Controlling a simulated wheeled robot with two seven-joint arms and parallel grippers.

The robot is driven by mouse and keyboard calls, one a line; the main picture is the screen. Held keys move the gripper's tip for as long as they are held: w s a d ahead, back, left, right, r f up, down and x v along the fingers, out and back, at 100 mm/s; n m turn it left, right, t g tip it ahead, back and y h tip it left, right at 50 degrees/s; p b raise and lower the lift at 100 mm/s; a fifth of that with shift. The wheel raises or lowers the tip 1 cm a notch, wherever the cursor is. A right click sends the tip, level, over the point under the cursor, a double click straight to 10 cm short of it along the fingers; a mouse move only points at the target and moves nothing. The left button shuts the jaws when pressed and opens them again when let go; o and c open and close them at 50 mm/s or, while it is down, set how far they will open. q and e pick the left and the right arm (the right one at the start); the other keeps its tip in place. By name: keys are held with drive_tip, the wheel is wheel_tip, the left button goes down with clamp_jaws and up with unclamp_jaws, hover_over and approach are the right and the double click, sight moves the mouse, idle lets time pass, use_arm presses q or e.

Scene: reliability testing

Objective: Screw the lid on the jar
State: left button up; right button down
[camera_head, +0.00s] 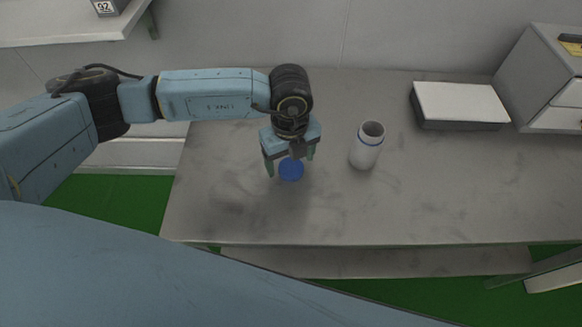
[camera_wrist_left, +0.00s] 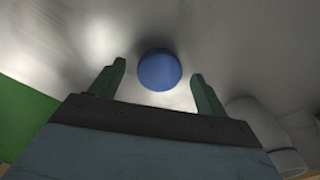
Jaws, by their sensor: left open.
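The blue round lid (camera_head: 291,170) lies on the grey table, left of the jar. The white jar (camera_head: 366,148) stands upright with its mouth open and a blue band below the rim. My left gripper (camera_head: 290,171) points down over the lid, open, with a finger to each side of it. In the left wrist view the lid (camera_wrist_left: 159,69) shows between and a little beyond the open fingertips (camera_wrist_left: 157,72). The jar (camera_wrist_left: 266,130) shows at the lower right there, partly cut off. I cannot tell whether the fingers touch the lid. My right gripper is not in view.
The grey table (camera_head: 450,190) has free room in front of and right of the jar. A white-topped box (camera_head: 459,103) lies at the back right, beside a grey drawer cabinet (camera_head: 550,80). A shelf with a box marked 92 (camera_head: 106,7) is at the upper left.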

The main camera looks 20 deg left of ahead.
sight(290, 166)
use_arm(q)
drive_tip(key=shift+f, duration=0.55)
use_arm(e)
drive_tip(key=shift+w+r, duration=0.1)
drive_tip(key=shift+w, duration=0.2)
use_arm(q)
drive_tip(key=c, duration=1)
drive_tip(key=shift+r, duration=0.1)
drive_tip(key=shift+c, duration=0.2)
